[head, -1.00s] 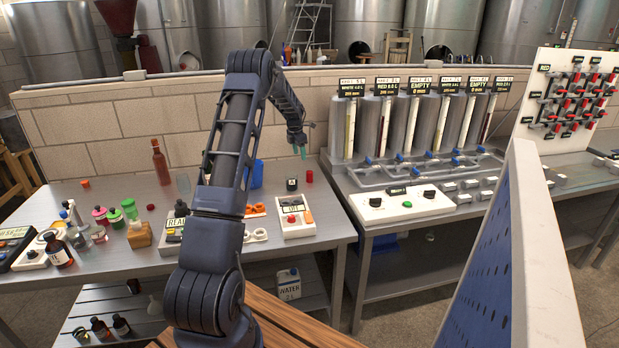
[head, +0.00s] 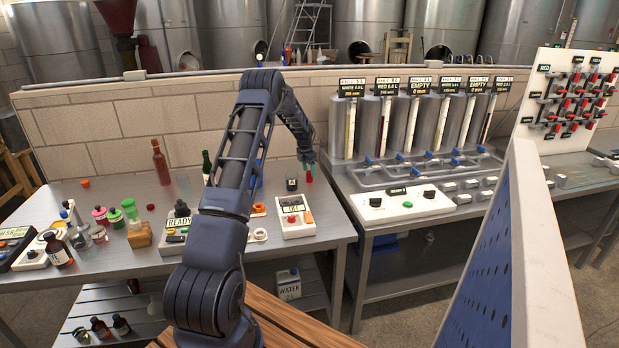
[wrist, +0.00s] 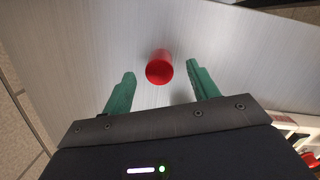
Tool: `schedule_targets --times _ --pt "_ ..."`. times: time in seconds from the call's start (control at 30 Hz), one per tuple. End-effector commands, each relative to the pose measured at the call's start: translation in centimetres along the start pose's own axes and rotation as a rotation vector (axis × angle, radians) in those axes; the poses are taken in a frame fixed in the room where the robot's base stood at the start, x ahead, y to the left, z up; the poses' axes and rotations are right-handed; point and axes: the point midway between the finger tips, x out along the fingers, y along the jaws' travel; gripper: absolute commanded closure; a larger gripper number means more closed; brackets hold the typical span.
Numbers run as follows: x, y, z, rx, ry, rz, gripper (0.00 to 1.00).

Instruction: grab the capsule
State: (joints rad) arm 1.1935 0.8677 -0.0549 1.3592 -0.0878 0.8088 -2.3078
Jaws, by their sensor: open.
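The red capsule (wrist: 159,68) stands on the steel bench (wrist: 85,50), seen from above in the wrist view. My gripper (wrist: 162,82) is open, with its green fingers on either side of the capsule's near side. The capsule lies just beyond the line between the fingertips, nearer the left one, and neither finger is seen touching it. In the head view my gripper (head: 308,168) is low over the right end of the bench, and the capsule (head: 309,177) shows at its fingertips, partly covered.
A small dark jar (head: 292,184) stands just left of the capsule. A white switch box (head: 294,218) marked OFF lies nearer the front. A tiled wall (head: 110,125) runs behind the bench. The filling bench (head: 385,180) with its tanks is at the right.

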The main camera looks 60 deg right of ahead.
Motion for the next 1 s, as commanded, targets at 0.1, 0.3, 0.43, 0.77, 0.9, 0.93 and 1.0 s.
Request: schedule_targets --times 0.1,0.3,0.43,0.77,0.9,0.93,1.0 --pt "1.9 0.1 -0.1 0.0 0.003 -0.002 0.41" --pt "3.4 0.1 0.0 0.0 0.001 -0.001 0.41" --pt "3.4 0.1 0.0 0.0 0.001 -0.001 0.41" --pt "3.4 0.1 0.0 0.0 0.001 -0.001 0.72" --pt "3.4 0.1 0.0 0.0 0.001 -0.001 0.72" --pt "3.3 0.1 0.0 0.0 0.001 -0.001 0.72" --pt "3.2 0.1 0.0 0.0 0.001 0.0 0.72"
